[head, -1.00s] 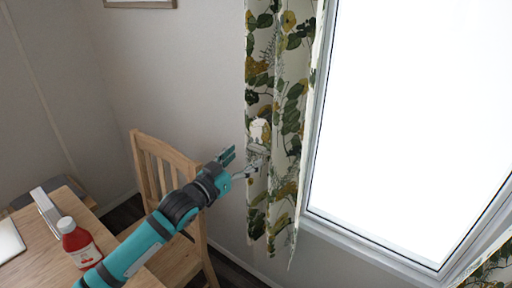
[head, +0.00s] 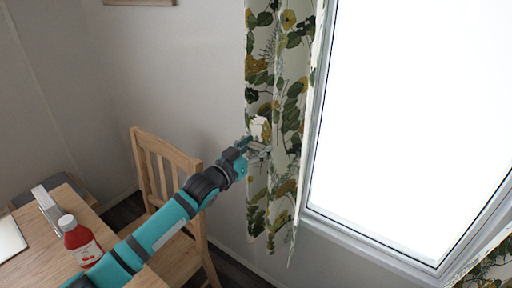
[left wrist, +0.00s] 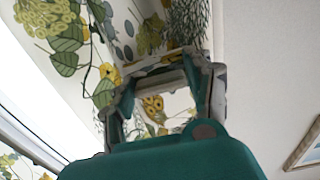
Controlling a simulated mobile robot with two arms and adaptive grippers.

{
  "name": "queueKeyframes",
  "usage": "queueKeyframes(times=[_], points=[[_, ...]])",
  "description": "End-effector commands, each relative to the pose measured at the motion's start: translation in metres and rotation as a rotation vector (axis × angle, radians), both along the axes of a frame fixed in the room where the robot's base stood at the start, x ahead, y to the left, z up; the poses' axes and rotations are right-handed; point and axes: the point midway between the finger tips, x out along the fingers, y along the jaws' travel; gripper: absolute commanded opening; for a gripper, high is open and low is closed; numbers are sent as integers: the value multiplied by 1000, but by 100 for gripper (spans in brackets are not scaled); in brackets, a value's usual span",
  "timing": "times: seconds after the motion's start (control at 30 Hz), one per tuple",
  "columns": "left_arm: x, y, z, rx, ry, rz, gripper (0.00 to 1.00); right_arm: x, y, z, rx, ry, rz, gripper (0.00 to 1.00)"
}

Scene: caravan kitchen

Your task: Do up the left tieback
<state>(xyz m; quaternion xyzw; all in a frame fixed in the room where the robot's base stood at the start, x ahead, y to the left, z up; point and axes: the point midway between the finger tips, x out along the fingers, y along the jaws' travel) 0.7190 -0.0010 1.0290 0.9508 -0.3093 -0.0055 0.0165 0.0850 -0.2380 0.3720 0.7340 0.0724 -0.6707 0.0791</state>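The patterned curtain (head: 277,90) hangs left of the bright window in the head view, loose and nearly straight. A small pale patch (head: 260,124) shows on it just above my left gripper; I cannot tell if it is the tieback or print. My left gripper (head: 262,150) is up against the curtain at about mid-height. In the left wrist view, the curtain (left wrist: 70,40) fills the space beyond my gripper (left wrist: 160,65). Its fingers stand apart, with pale, patterned cloth showing between them. Whether they touch cloth is unclear. My right gripper is out of view.
A table (head: 45,262) at the lower left carries a red bottle (head: 80,243) with a white cap. The window frame (head: 360,240) is close on the curtain's right.

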Motion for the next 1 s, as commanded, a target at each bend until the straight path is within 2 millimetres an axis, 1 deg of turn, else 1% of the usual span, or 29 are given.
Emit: queueKeyframes(times=[0.03,0.07,0.3,0.33,0.67,0.87,1.0], points=[[0,0,0,0,0,0,36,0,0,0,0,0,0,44],[0,0,0,0,0,0,33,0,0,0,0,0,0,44],[0,0,0,0,0,0,1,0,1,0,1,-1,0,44],[0,0,0,0,0,0,0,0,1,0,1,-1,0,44],[-2,-2,1,-33,25,0,0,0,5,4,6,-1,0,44],[-6,-8,4,-122,90,0,0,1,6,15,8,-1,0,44],[-10,-14,7,-215,158,1,0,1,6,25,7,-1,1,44]])
